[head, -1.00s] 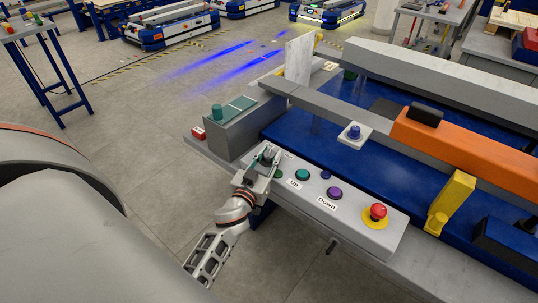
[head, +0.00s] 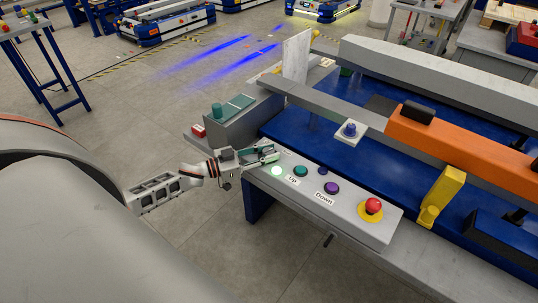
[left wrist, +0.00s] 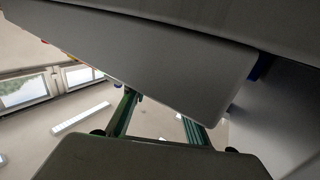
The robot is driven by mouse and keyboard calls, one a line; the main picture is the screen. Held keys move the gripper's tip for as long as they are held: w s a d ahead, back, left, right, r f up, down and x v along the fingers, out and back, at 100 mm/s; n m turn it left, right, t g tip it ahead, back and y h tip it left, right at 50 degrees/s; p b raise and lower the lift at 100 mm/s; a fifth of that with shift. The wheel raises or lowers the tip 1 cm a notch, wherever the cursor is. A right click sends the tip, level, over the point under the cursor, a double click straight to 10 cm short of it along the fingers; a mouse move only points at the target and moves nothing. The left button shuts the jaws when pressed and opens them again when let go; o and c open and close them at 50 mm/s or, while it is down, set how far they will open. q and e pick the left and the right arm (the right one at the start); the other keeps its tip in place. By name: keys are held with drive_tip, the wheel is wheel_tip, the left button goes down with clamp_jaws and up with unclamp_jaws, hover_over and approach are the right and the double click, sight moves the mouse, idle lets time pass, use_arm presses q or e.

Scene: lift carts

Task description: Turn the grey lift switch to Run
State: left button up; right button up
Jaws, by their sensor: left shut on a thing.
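The grey control panel (head: 330,203) has a lit pale-green lamp (head: 277,171) at its left end. Right of the lamp are a green button (head: 300,171) by the label Up, a small blue button (head: 323,170), a purple button (head: 331,188) by the label Down, and a red stop knob (head: 373,206) on yellow. My left gripper (head: 268,153) reaches in from the left over the panel's left end, shut on the grey lift switch, which its fingers hide.
Behind the panel is a blue lift deck with a blue knob (head: 350,130) on a white plate, an orange bar (head: 440,145) and a yellow block (head: 441,197). A grey box with a green knob (head: 217,110) stands left. Floor lies open at the left.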

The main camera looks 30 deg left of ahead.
use_arm(q)
drive_tip(key=shift+w+a+f+m+g+h+b, duration=0.1)
drive_tip(key=shift+a+f+m+g+h+b, duration=0.05)
drive_tip(key=shift+f+m+g+h+b, duration=0.15)
drive_tip(key=shift+r+m+g+h+b, duration=0.1)
drive_tip(key=shift+m+g+h+b, duration=0.4)
drive_tip(key=shift+h+b, duration=0.15)
drive_tip(key=shift+r+m+g+h+b, duration=0.25)
drive_tip(key=shift+m+g+h+b, duration=0.15)
drive_tip(key=shift+g+h, duration=0.1)
use_arm(e)
drive_tip(key=shift+w+d+f, duration=0.25)
drive_tip(key=shift+f, duration=0.3)
drive_tip(key=shift+w+d+f, duration=0.2)
drive_tip(key=shift+d+f, duration=0.05)
drive_tip(key=shift+f, duration=0.25)
use_arm(q)
drive_tip(key=o, duration=1)
drive_tip(key=shift+d, duration=0.2)
drive_tip(key=shift+o, duration=0.6)
drive_tip(key=shift+s+a+f, duration=0.1)
drive_tip(key=shift+s+a, duration=0.25)
drive_tip(key=shift+a, duration=0.05)
drive_tip(key=v, duration=1.1)
use_arm(e)
drive_tip(key=shift+s+a+f, duration=0.1)
drive_tip(key=shift+s+f, duration=0.1)
drive_tip(key=shift+s, duration=0.1)
